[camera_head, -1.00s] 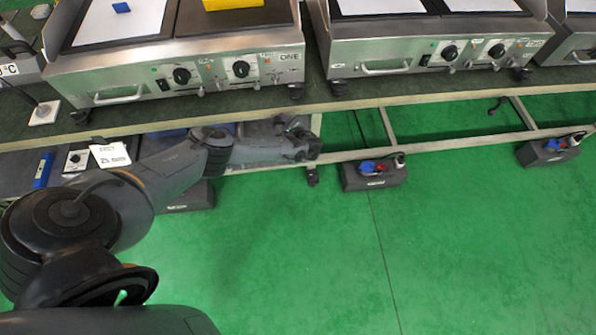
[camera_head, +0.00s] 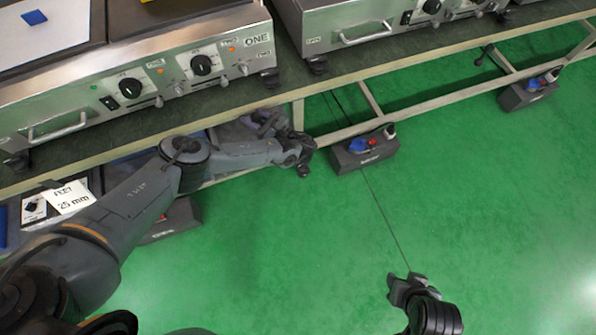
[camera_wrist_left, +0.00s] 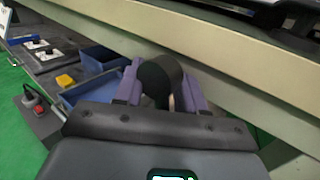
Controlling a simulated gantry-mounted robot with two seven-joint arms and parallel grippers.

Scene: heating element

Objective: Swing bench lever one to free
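The bench marked ONE (camera_head: 257,40) stands at upper left in the head view. My left gripper (camera_head: 262,122) is just under its front edge, beside a bench leg. In the left wrist view a dark rounded knob (camera_wrist_left: 160,78), apparently the lever's end, sits between the two purple fingers of my left gripper (camera_wrist_left: 161,88). The fingers are apart on either side of it. I cannot tell whether they press on it. The rest of the lever is mostly hidden. My right gripper (camera_head: 403,288) is at the lower right over the floor, apart from everything; its opening is unclear.
The bench's front rail (camera_wrist_left: 225,75) runs close by my left gripper. Blue bins (camera_wrist_left: 92,92) and a yellow block (camera_wrist_left: 66,81) are on the lower shelf. A black socket box (camera_head: 365,148) stands on the floor by the bench frame. The green floor (camera_head: 280,270) in front is open.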

